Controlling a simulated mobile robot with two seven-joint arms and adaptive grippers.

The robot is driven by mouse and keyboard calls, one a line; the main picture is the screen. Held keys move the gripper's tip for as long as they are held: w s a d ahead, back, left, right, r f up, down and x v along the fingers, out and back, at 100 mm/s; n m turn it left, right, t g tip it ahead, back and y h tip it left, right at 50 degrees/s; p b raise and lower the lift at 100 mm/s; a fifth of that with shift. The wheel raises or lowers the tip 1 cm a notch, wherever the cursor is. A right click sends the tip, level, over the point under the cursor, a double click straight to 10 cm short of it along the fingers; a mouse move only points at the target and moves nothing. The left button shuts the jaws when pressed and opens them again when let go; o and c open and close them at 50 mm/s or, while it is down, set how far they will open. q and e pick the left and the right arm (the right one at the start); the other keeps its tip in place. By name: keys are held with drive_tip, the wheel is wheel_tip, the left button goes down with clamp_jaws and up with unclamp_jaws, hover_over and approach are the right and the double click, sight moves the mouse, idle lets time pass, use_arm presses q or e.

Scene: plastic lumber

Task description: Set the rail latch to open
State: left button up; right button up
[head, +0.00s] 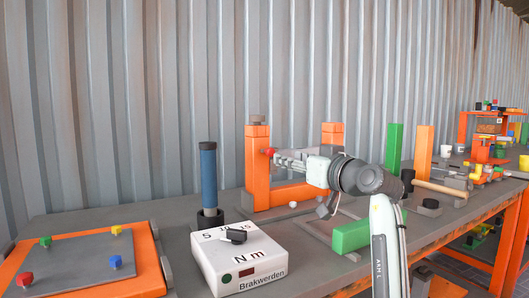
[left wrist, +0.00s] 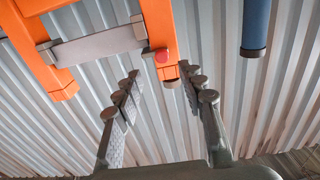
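The rail latch is a grey bar with a red knob (head: 268,151) at its end, by the left orange post (head: 257,187) of an orange frame. In the left wrist view the grey bar (left wrist: 100,47) spans two orange posts, and the red knob (left wrist: 161,57) sits at its right end. My left gripper (head: 276,156) reaches in from the right, with its fingertips close to the knob. In the left wrist view my gripper (left wrist: 159,70) is open, the knob showing between the fingertips. I cannot tell whether they touch it. The gripper hides part of the bar in the head view.
A white torque box (head: 240,262) with a dial stands in front. A blue cylinder (head: 208,180) stands upright left of the frame. A board with coloured knobs (head: 75,265) is front left.

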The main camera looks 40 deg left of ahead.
sight(272, 152)
use_arm(q)
drive_tip(key=shift+r+p+x, duration=0.2)
drive_tip(key=shift+p+x, duration=0.45)
drive_tip(key=shift+x, duration=3.45)
use_arm(e)
drive_tip(key=shift+w+a+f, duration=0.15)
drive_tip(key=shift+f, duration=0.6)
drive_tip(key=shift+w+a+f, duration=0.1)
drive_tip(key=shift+a+f, duration=0.05)
drive_tip(key=shift+f, duration=0.6)
use_arm(q)
drive_tip(key=shift+s, duration=0.15)
clamp_jaws()
